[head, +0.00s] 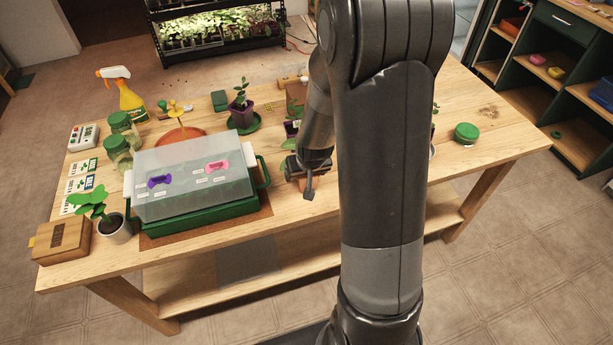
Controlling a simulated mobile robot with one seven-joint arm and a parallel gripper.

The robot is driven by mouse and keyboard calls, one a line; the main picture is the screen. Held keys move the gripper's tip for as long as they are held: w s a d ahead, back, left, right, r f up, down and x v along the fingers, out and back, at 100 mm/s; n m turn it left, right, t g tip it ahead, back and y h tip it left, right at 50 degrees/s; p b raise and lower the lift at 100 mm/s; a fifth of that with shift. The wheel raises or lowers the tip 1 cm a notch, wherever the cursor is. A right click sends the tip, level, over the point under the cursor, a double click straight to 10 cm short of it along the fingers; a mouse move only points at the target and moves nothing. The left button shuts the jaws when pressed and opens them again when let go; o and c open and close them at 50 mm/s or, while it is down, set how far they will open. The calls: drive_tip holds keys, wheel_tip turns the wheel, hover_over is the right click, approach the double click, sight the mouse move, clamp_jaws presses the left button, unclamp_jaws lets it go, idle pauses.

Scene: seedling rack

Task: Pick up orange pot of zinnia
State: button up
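My gripper (307,190) is low over the front part of the wooden table, right of the clear-lidded green tray. One dark finger shows clearly; whether the gripper is open or shut is not visible. A small orange-brown patch (300,183) shows just behind the finger and may be part of a pot, mostly hidden by the gripper. No zinnia flower can be made out. My arm covers the middle-right of the table and hides what stands there.
The green tray (205,218) with a clear lid stands left of my gripper. A purple pot (242,113) with a seedling stands behind it. A spray bottle (131,103), a potted plant (114,229) and a wooden box (62,241) line the left. A green lid (466,132) lies right.

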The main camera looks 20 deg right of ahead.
drive_tip(key=c, duration=1.1)
drive_tip(key=shift+c, duration=0.2)
